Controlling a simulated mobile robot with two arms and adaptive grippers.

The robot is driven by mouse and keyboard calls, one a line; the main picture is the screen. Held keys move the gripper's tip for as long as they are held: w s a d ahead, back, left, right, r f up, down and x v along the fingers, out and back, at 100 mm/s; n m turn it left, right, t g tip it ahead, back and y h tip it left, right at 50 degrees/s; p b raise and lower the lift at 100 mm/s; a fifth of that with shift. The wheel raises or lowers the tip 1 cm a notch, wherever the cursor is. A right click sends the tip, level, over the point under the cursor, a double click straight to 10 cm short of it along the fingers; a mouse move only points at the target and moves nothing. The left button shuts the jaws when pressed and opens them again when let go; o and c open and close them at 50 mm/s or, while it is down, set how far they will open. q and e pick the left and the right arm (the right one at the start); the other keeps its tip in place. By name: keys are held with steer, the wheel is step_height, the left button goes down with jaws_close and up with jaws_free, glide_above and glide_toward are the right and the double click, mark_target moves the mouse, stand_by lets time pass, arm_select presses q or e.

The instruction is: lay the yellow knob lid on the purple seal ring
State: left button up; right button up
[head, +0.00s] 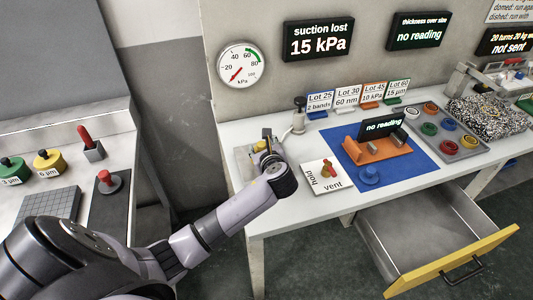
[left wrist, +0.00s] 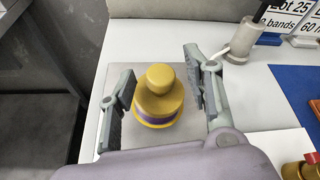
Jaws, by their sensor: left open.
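The yellow knob lid (left wrist: 158,92) sits upright in the left wrist view, its round knob on top. The purple seal ring (left wrist: 157,118) shows as a band directly under the lid, above a yellow lower rim; the lid appears to rest on it, and no gap shows. The stack stands on a grey square plate (left wrist: 140,69), which also shows in the head view (head: 242,155). My left gripper (left wrist: 159,75) is open, one finger on each side of the lid, with visible gaps. In the head view my left gripper (head: 266,141) largely hides the stack. My right gripper is out of view.
A hold/vent board (head: 314,184) with a red-and-yellow valve lies right of the plate. A grey post (head: 299,118) stands behind. Further right are a blue mat (head: 411,174) with an orange fixture (head: 384,147) and a parts tray (head: 489,139). An open drawer (head: 452,248) juts forward.

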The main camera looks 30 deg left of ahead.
arm_select(q)
steer(key=v, duration=1)
steer(key=shift+d+f, duration=0.1)
